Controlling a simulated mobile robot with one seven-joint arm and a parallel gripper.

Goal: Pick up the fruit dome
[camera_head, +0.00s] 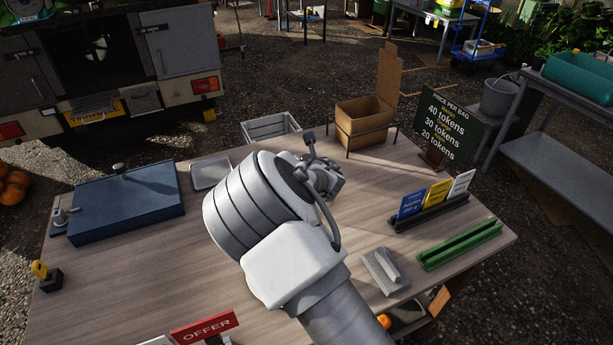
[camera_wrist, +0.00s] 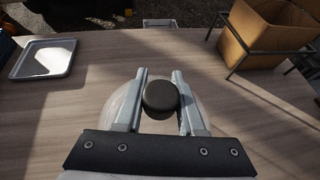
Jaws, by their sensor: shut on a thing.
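The fruit dome (camera_wrist: 160,96) shows in the wrist view as a round black knob on top of a clear, rounded cover. My gripper (camera_wrist: 160,76) has one finger on each side of the knob and is shut on it. The clear cover spreads out below the fingers, and its lower part is hidden by my gripper. I cannot tell whether its rim touches the table. In the head view my arm hides the dome and the fingers.
The table's left-front area is mostly clear.

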